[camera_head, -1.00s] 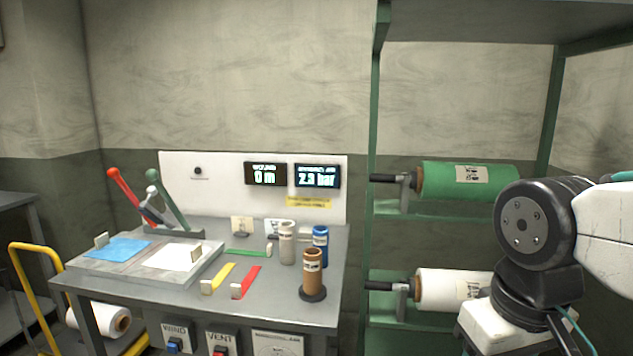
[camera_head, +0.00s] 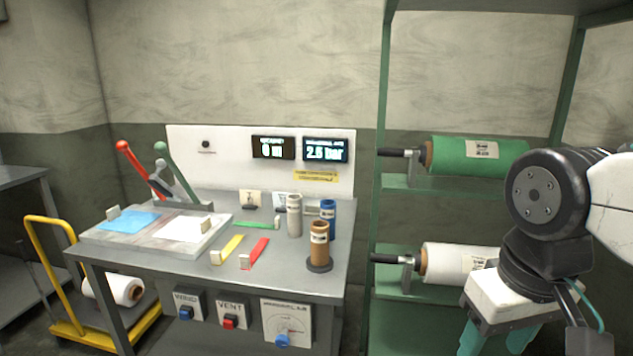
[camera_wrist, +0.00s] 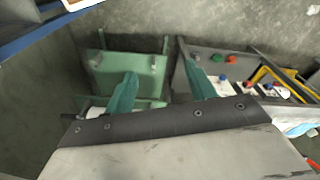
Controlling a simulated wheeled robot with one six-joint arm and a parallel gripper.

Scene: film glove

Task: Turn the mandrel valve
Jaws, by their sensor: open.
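The mandrel valve panel (camera_head: 287,318) is a pale plate with a dial scale on the bench's front, right of the WIND and VENT boxes. Its blue knob (camera_head: 282,341) sits at the plate's lower edge. The right display (camera_head: 325,150) on the back board reads about 2.6 bar. My gripper (camera_wrist: 163,87) shows in the wrist view with two teal fingers spread apart and nothing between them. Small red and blue knobs show beyond the right finger, but I cannot tell which is the mandrel valve. The gripper is apart from the bench front.
The WIND box (camera_head: 189,305) and VENT box (camera_head: 232,314) sit left of the panel. A green rack (camera_head: 385,200) with film rolls stands to the right. The bench top (camera_head: 215,275) holds several cores, strips and levers. A yellow cart (camera_head: 45,275) stands at left.

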